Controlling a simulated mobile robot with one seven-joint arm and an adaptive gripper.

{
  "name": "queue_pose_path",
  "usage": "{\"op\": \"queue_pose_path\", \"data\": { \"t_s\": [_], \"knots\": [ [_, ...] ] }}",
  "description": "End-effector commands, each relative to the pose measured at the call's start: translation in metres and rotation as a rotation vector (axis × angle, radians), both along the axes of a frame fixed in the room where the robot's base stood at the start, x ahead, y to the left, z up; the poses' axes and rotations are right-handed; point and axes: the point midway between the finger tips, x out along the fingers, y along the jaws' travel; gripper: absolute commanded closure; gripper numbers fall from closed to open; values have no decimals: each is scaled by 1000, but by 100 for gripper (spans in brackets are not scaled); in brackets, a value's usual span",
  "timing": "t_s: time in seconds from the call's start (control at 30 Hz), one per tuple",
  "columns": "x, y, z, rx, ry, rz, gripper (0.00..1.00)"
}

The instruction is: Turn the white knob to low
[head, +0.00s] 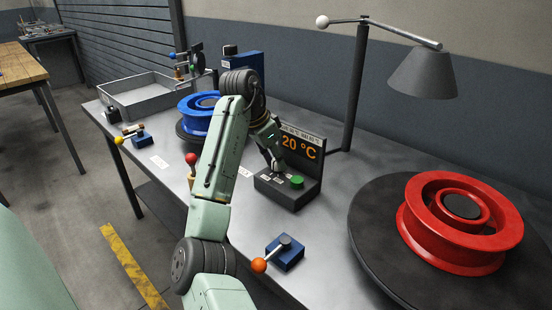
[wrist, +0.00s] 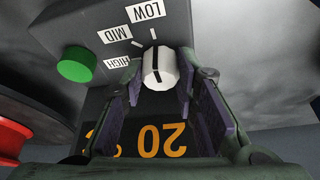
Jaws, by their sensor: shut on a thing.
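The white knob (wrist: 158,68) is on a dark control box (wrist: 92,35) with labels LOW, MID and HIGH. Its black line runs nearly straight up in the wrist view, roughly toward the tick by the LOW label (wrist: 147,10). The MID label (wrist: 117,32) and HIGH label (wrist: 117,61) lie to its left. My gripper (wrist: 160,78) has a finger on each side of the knob and is shut on it. In the head view my gripper (head: 274,160) reaches down to the box (head: 286,193), largely hiding the knob.
A green button (head: 297,181) sits beside the knob. A display (head: 300,148) reading 20 °C stands behind it. A lever with an orange ball (head: 259,265) is in front. A red wheel (head: 460,222) lies right, a blue wheel (head: 197,122) left, with a lamp (head: 424,73) behind.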

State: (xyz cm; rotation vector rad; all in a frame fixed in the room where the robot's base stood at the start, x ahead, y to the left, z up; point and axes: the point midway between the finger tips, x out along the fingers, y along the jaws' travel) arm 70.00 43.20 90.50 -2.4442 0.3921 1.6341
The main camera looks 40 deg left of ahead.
Motion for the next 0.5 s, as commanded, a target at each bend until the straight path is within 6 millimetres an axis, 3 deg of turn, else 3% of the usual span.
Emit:
{"op": "queue_pose_path", "data": {
  "t_s": [0.3, 0.5],
  "knots": [
    [0, 0, 0, 0, 0, 0, 53],
    [0, 0, 0, 0, 0, 0, 52]
  ]
}}
